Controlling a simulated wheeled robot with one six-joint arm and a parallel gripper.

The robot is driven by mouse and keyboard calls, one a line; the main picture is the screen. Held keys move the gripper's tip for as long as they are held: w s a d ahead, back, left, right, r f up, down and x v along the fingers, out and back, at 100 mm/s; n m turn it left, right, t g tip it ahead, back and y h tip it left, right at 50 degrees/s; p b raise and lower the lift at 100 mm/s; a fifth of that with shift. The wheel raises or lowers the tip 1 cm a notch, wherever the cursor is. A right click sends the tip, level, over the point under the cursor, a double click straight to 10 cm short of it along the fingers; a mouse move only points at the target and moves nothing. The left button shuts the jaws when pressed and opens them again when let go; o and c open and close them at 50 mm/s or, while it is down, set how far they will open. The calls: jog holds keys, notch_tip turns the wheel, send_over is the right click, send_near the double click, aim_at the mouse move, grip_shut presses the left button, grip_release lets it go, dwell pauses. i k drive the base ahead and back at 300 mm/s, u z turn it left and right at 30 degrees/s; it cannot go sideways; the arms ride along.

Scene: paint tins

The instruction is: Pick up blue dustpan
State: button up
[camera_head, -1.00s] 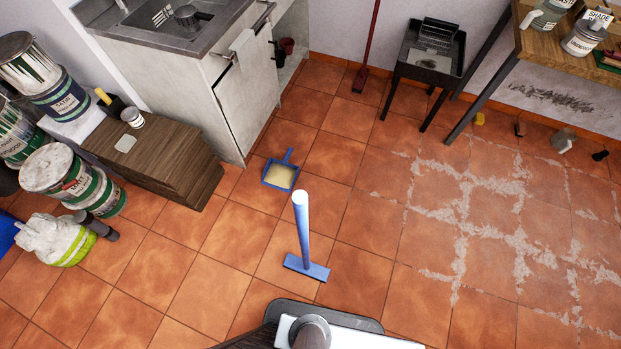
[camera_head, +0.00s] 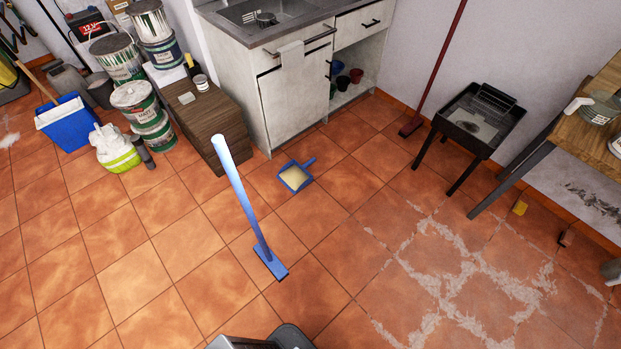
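The blue dustpan (camera_head: 295,177) lies on the tiled floor in front of the sink cabinet. Its pan is filled with something pale yellow, and its handle points to the upper right. A blue pole with a flat blue foot (camera_head: 268,262) stands on the floor nearer to me, below and left of the dustpan, apart from it. My gripper is not in view; only a dark and grey part of my own body shows at the bottom edge.
The sink cabinet (camera_head: 290,105) and a brown wooden box (camera_head: 212,125) stand behind. Paint tins (camera_head: 134,99) and a blue bucket (camera_head: 68,125) are at the left. A black grill stand (camera_head: 470,130) and a wooden table (camera_head: 585,135) are at the right. Floor tiles around the dustpan are clear.

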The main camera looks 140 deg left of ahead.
aim_at(294, 176)
jog(key=z, duration=2.4)
jog(key=k, duration=2.3)
jog(key=z, duration=3.8)
jog(key=i, duration=0.75)
jog(key=u, duration=0.35)
